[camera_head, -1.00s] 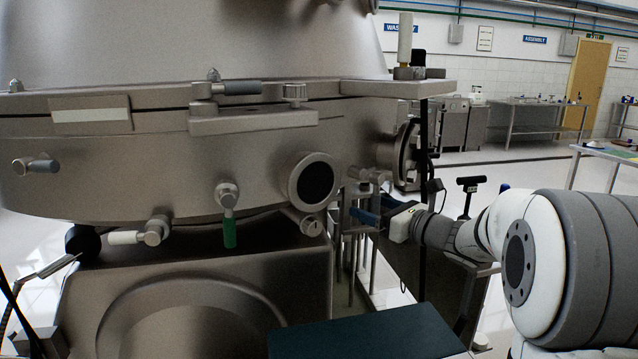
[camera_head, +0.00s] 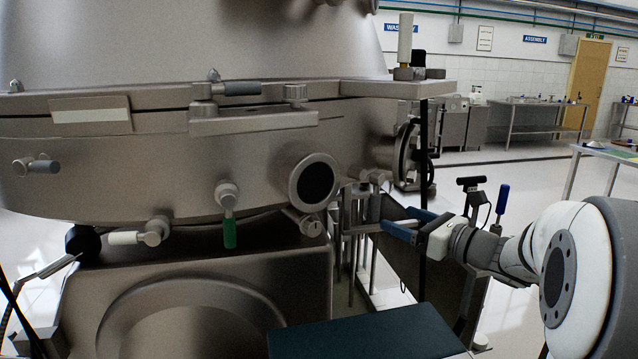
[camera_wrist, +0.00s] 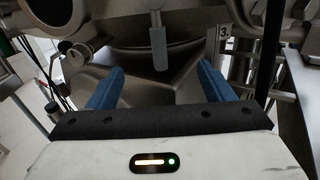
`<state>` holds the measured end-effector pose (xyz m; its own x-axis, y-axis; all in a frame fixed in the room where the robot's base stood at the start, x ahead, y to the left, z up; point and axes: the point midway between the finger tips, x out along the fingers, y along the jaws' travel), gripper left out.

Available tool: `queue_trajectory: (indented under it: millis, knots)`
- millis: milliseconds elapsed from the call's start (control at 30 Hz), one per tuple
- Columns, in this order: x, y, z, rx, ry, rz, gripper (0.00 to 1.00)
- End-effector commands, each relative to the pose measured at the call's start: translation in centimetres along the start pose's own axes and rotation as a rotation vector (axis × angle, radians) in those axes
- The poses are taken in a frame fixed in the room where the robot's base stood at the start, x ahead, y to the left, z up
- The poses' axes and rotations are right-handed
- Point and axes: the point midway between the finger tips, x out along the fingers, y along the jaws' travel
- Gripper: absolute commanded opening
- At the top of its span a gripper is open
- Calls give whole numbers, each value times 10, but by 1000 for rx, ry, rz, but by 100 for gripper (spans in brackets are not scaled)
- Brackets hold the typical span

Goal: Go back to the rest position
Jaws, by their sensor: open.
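My gripper (camera_head: 392,222) has blue fingers and a white body. In the head view it is to the right of the disc separator (camera_head: 120,190), a large grey metal machine, just below and right of its round dark port. In the wrist view the two blue fingers (camera_wrist: 161,90) stand wide apart with nothing between them. A grey handle (camera_wrist: 158,45) hangs beyond the fingers in that view, apart from them.
A valve with a green handle (camera_head: 229,232) and one with a white handle (camera_head: 124,238) stick out of the machine. A dark flat panel (camera_head: 365,333) lies below my gripper. Metal rods stand close by the fingers.

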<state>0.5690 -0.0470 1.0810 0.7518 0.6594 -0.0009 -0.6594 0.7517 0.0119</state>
Motion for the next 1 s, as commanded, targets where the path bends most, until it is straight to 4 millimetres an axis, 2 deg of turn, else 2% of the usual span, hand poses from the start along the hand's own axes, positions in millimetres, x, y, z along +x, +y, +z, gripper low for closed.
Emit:
queue_trajectory:
  millis: [167, 267, 367, 533, 700, 800, 900, 1000]
  knots:
    - [1, 1, 0, -3, 2, 2, 75]
    - [3, 13, 0, -40, 36, 30, 75]
    - [6, 45, -4, -148, 125, 110, 75]
    - [-4, 122, -24, -478, 350, 353, 75]
    - [-38, 180, -47, -863, 538, 642, 75]
    - [-66, 202, -57, -1100, 623, 825, 75]
    - [-95, 215, -62, -1341, 687, 1016, 75]
    - [-123, 220, -64, -1575, 731, 1209, 75]
